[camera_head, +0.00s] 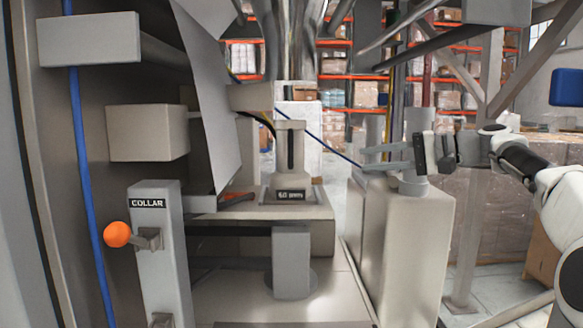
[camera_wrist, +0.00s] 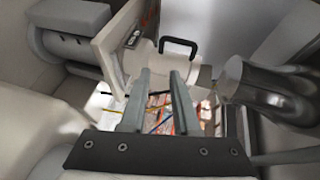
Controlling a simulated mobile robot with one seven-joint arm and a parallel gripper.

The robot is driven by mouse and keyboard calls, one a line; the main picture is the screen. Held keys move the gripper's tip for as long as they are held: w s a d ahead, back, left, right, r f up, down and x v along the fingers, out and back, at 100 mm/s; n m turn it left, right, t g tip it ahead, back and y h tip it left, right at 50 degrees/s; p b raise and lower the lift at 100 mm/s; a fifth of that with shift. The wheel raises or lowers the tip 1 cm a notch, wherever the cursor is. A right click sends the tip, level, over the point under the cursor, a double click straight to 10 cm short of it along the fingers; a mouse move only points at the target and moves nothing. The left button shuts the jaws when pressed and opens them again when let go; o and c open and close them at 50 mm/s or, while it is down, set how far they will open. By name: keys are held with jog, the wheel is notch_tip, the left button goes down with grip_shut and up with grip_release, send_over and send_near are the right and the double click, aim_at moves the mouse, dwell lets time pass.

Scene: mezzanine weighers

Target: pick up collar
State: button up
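The word COLLAR is on a grey post (camera_head: 160,240) at the left, with an orange-knobbed lever (camera_head: 118,234). A pale upright cylinder with a black handle (camera_head: 290,150) stands mid-picture on a base labelled 60 mm (camera_head: 290,195); I take it for the collar, but cannot be sure. It also shows in the wrist view as a pale cylinder with a black handle (camera_wrist: 180,46), beyond my fingertips. My gripper (camera_head: 366,158) is to its right, apart from it, fingers pointing left. In the wrist view my gripper (camera_wrist: 162,75) is open, with nothing held between the fingers.
A beige housing (camera_head: 405,245) stands below my gripper. Steel tubes (camera_head: 295,40) hang above the cylinder, and a sloping grey sheet (camera_head: 210,100) is to its left. A beige block (camera_head: 148,132) juts out farther left. Blue hose (camera_head: 85,180) runs down the left side.

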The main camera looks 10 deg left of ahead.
jog(key=p, duration=0.2)
send_near(290, 160)
jog(key=w+a+f, duration=0.2)
jog(key=w+a, duration=0.1)
jog(key=p+x, duration=0.1)
jog(key=x, duration=0.1)
jog(key=p+x, duration=0.1)
jog(key=x, duration=0.2)
jog(key=shift+w+f, duration=0.2)
jog(key=shift+w, duration=0.05)
grip_shut()
dwell(1.0)
jog(key=shift+r, duration=0.1)
